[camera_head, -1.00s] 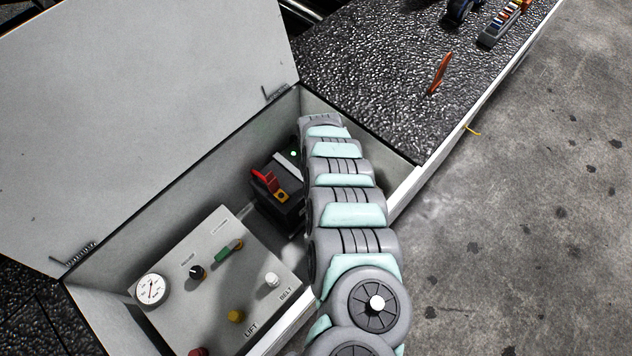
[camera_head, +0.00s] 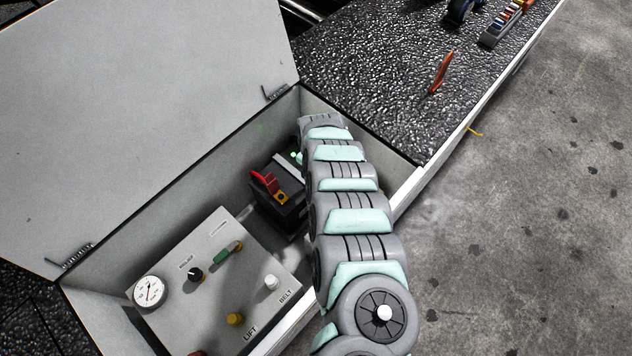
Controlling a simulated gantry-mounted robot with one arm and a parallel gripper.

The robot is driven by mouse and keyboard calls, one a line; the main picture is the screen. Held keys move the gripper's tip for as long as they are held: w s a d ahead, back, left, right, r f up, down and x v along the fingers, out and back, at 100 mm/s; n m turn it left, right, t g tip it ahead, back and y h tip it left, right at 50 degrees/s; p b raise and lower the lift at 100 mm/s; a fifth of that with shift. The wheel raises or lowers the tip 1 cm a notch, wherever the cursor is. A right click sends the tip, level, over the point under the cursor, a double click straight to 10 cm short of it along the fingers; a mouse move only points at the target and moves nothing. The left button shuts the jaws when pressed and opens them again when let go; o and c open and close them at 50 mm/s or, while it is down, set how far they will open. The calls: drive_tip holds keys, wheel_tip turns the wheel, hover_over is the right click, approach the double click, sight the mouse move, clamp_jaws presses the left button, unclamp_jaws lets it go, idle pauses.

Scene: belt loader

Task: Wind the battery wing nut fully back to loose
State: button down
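The dark battery (camera_head: 284,218) sits inside the open grey box, behind the control panel. A red cover or clamp (camera_head: 264,181) and a small yellow-orange part (camera_head: 281,196) show on its near top. A pale strap or bar (camera_head: 289,165) crosses its top and runs toward my arm. I cannot make out the wing nut; it may be hidden behind my arm. My arm reaches over the box's right side down to the battery's far right. My gripper's fingers are hidden, so their state and any contact do not show. A small green light (camera_head: 297,154) shows beside the arm.
The control panel (camera_head: 208,270) holds a gauge (camera_head: 149,291), knobs and a green switch (camera_head: 228,252). The raised lid (camera_head: 140,120) stands at the left. An orange tool (camera_head: 440,72) and a fuse strip (camera_head: 506,22) lie on the textured deck (camera_head: 380,90).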

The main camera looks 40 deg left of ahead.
idle(0.3)
drive_tip(key=c, duration=0.8)
unclamp_jaws()
drive_tip(key=shift+c, duration=0.2)
wheel_tip(320, 180, up, 11)
drive_tip(key=p, duration=0.3)
drive_tip(key=shift+f, duration=0.1)
